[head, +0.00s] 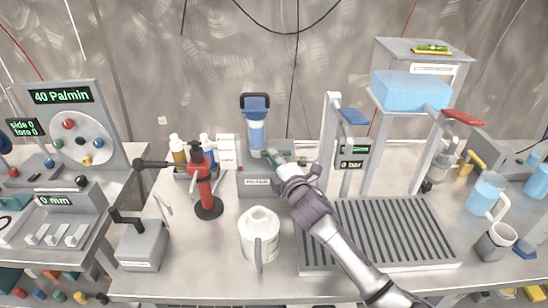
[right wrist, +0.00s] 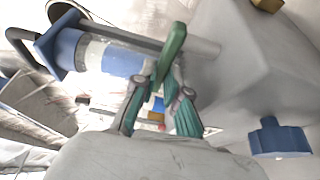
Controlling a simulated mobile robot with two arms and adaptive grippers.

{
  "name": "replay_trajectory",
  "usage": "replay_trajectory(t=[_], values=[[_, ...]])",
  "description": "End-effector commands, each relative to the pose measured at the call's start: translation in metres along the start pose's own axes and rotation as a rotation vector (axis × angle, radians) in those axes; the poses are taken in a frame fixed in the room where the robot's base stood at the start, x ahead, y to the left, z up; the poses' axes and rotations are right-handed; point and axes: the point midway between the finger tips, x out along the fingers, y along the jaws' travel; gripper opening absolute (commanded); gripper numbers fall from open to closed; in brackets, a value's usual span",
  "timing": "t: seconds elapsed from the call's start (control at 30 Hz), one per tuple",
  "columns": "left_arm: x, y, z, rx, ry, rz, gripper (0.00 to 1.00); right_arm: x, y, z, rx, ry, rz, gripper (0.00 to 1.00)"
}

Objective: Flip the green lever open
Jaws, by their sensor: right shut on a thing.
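The green lever (right wrist: 172,50) shows in the right wrist view as a slim green handle on a grey shaft beside a clear and blue cylinder (right wrist: 110,57). In the head view the lever (head: 271,155) is small and partly covered by my gripper. It is at the grey box (head: 258,184) below the upright blue-capped cylinder (head: 256,125). My right gripper (right wrist: 160,82) has its teal fingers shut on the lower part of the lever. In the head view the gripper (head: 283,163) reaches in from the lower right. My left gripper is not in view.
A white jug (head: 260,235) stands just in front of the grey box. A red tool stand (head: 206,190) is to the left. A slatted grey tray (head: 385,235) and a frame with a blue tank (head: 410,90) are to the right. A blue knob (right wrist: 279,138) shows in the right wrist view.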

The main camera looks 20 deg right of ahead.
Motion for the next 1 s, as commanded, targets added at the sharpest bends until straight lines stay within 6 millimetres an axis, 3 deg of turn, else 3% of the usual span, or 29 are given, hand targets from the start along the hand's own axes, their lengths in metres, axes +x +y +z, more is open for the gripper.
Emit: replay_trajectory(t=[0.27,0.53,0.73,1.0], values=[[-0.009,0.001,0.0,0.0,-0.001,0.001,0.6,-0.001,0.003,0.001,-0.007,0.036,0.0,0.0],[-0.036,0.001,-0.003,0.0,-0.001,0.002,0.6,-0.009,0.005,0.004,-0.012,0.256,0.0,0.0],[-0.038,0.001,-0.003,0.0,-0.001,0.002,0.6,-0.015,0.002,0.004,-0.004,0.38,0.002,0.0],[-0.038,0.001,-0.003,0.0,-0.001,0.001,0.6,-0.016,0.0,0.004,0.001,0.399,0.001,0.0]])
